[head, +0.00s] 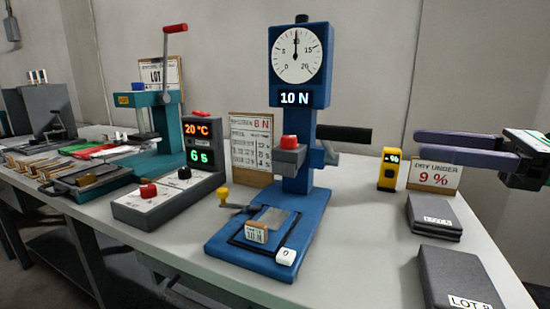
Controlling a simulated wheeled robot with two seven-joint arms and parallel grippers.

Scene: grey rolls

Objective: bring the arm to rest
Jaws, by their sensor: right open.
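My right gripper (413,149) comes in from the right edge. Its two long dark purple fingers point left, with a clear gap between them, so it is open. Nothing is between the fingers. It appears above the right part of the table, near the yellow meter and the "DRY UNDER 9 %" sign; how far it is from them in depth I cannot tell. My left gripper does not show.
The grey table (360,266) carries a blue force tester (301,195) reading 10 N, a control box (170,200), a teal press (158,125), a yellow meter (389,172), a sign (435,177) and dark grey blocks (434,216). Bare table lies right of the tester.

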